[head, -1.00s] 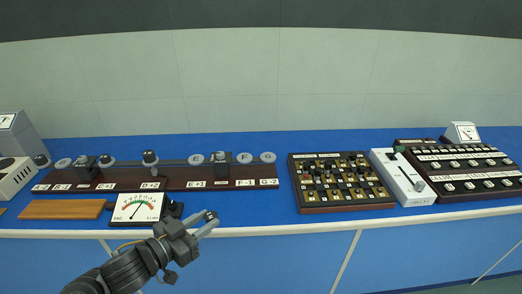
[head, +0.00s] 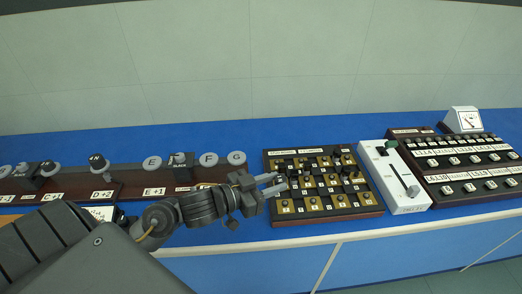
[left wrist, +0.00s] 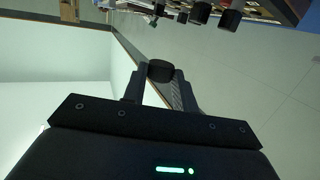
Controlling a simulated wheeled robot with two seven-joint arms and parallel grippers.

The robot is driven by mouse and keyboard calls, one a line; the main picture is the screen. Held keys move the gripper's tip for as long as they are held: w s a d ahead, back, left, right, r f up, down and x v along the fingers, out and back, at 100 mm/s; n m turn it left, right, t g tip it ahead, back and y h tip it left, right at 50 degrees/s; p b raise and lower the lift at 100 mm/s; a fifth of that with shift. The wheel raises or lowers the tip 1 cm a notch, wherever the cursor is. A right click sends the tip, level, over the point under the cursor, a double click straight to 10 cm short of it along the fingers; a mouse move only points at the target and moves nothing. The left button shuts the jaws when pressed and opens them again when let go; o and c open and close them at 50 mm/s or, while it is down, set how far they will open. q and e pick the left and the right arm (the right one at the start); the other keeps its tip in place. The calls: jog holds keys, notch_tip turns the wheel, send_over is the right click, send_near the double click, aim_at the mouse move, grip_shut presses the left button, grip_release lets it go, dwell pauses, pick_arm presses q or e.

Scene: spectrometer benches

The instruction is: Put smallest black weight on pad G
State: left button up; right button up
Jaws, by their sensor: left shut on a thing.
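My left gripper (head: 279,184) is shut on a small black weight, with its fingertips in front of the checkered box. The held weight (left wrist: 160,71) shows as a short black cylinder between the two fingertips in the left wrist view. Pad G (head: 237,158) is a grey round disc at the right end of the long dark board, to the left of and behind the gripper, and looks bare. Pad F (head: 209,160) and pad E (head: 152,163) are beside it. My right gripper is out of view.
The checkered box (head: 326,214) with small knobs lies beyond the fingertips. A white slider unit (head: 403,204) and a dark switch panel (head: 440,187) stand right of it. In the left wrist view, several dark cylinders (left wrist: 229,20) show at the top. My left arm covers part of the board.

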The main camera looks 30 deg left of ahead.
pick_arm(q)
jog(key=s+a+r+n+t+y+p, duration=0.2)
jog(key=s+a+r+n+y+p, duration=0.35)
jog(key=a+r+p, duration=0.55)
jog(key=m+b, duration=0.1)
jog(key=b, duration=1.5)
send_over(231, 161)
notch_tip(231, 161, down, 12)
jog(key=shift+s+f, duration=0.1)
jog(key=shift+f, duration=0.15)
jog(key=shift+f+b, duration=0.35)
jog(key=shift+f, duration=1.3)
